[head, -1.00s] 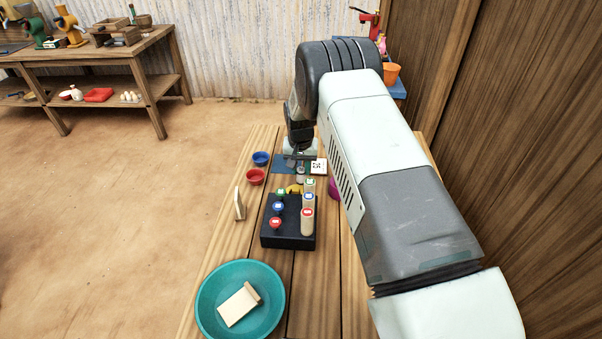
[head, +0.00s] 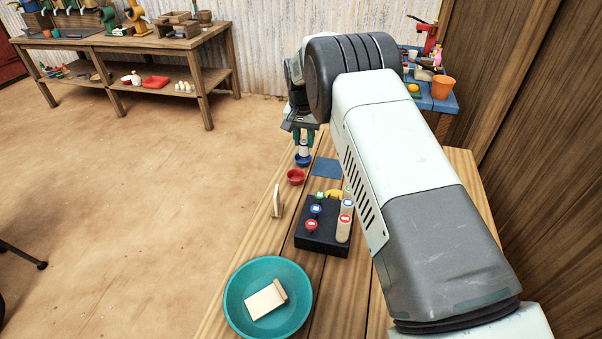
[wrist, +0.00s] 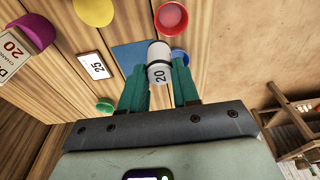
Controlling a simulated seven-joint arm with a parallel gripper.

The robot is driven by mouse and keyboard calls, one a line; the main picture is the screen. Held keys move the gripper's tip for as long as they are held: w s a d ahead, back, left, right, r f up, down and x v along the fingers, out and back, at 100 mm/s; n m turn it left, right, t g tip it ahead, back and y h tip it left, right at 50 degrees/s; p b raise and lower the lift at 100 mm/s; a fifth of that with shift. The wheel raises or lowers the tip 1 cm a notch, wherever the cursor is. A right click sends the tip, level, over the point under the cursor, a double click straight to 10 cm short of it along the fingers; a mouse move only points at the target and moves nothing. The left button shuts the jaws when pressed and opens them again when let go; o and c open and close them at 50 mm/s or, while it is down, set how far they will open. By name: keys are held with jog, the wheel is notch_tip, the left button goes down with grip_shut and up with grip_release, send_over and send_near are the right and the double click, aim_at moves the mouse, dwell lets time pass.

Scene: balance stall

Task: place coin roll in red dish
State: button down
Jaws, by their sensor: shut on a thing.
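My gripper (head: 303,138) is shut on a pale coin roll (wrist: 160,66) marked "20", held between the green fingers. The roll (head: 304,148) also shows in the head view, upright over or just behind the blue dish (head: 303,160); I cannot tell the exact gap. The red dish (head: 296,177) is on the table in front of the blue dish, apart from my gripper. In the wrist view the red dish (wrist: 172,18) is above the roll, and the blue dish (wrist: 182,57) is partly hidden behind the roll. No roll shows in the red dish.
A blue mat (head: 326,168) lies right of the dishes. A black block (head: 322,236) with several colored caps and tan rolls stands nearer. A wooden piece (head: 277,202) stands left. A teal bowl (head: 233,302) holds a wooden piece. A "25" card (wrist: 95,65) lies beside the mat.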

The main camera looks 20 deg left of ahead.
jog(key=shift+s+a+f, duration=0.1)
jog(key=shift+a+f, duration=0.3)
jog(key=shift+f, duration=1.25)
jog(key=shift+s+a+f, duration=0.1)
jog(key=shift+a+f, duration=0.35)
jog(key=shift+f, duration=1.15)
jog(key=shift+a+f, duration=0.4)
jog(key=shift+f, duration=1.25)
jog(key=shift+f, duration=0.15)
jog(key=c, duration=0.8)
grip_release()
jog(key=r, duration=0.4)
jog(key=s+r, duration=0.1)
jog(key=r, duration=0.3)
jog(key=s+r, duration=0.1)
jog(key=r, duration=0.3)
jog(key=shift+r, duration=0.1)
